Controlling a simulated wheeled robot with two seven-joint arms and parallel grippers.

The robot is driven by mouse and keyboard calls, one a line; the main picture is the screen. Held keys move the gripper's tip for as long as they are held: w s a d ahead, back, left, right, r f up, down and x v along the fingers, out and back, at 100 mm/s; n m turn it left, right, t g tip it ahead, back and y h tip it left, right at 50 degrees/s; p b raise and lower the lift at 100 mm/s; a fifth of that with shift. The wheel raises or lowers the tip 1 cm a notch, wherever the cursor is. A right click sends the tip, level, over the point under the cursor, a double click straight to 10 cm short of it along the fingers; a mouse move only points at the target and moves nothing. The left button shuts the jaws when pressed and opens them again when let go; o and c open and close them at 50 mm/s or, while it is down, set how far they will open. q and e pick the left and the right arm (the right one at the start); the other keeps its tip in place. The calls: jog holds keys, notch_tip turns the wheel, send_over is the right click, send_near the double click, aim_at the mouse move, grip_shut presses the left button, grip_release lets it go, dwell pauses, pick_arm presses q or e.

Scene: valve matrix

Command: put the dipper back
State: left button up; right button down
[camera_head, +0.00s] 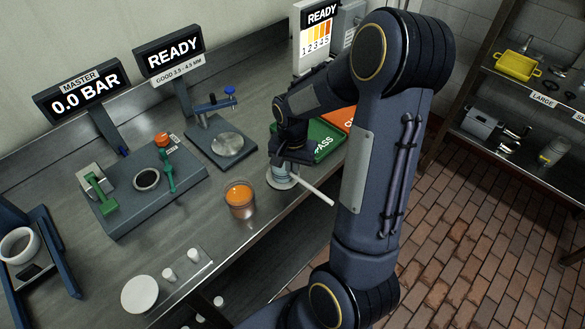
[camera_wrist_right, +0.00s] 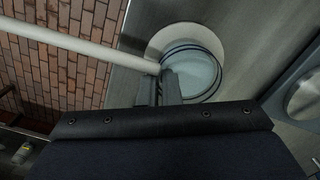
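The dipper (camera_head: 316,192) has a long white handle that sticks out to the lower right from under my right gripper (camera_head: 285,158). In the right wrist view the handle (camera_wrist_right: 85,47) comes in from the left and ends at the fingertips (camera_wrist_right: 160,82), beside a clear round cup (camera_wrist_right: 195,75) with a dark rim. My right gripper looks shut on the dipper, close to the cup. The cup is over a pale round disc (camera_wrist_right: 158,42) at the counter's front edge; contact with it is unclear. My left gripper is not in view.
A glass of orange liquid (camera_head: 240,199) stands left of the dipper. Behind are a green PASS tray (camera_head: 322,139) and a dial stand (camera_head: 228,143). A green-handled fixture (camera_head: 148,180) and a white disc (camera_head: 140,294) are further left. A shelf rack (camera_head: 520,75) stands right.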

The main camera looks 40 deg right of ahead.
jog(key=shift+f, duration=0.25)
jog(key=c, duration=1.6)
grip_release()
jog(key=shift+r, duration=0.1)
notch_tip(320, 180, up, 12)
jog(key=s+a+n+t+y, duration=0.1)
jog(key=s+a+n+t, duration=0.1)
jog(key=s+a, duration=0.3)
jog(key=s+a+r+n+t+y, duration=0.1)
jog(key=s+a+n+t, duration=0.1)
jog(key=s+a+n, duration=0.2)
jog(key=s+a+r+n+t+y, duration=0.1)
jog(key=s+a+n, duration=0.3)
jog(key=s+a, duration=0.2)
jog(key=shift+a+t+y+b, duration=0.1)
jog(key=shift+t+y+b, duration=0.2)
jog(key=shift+t+b, duration=0.1)
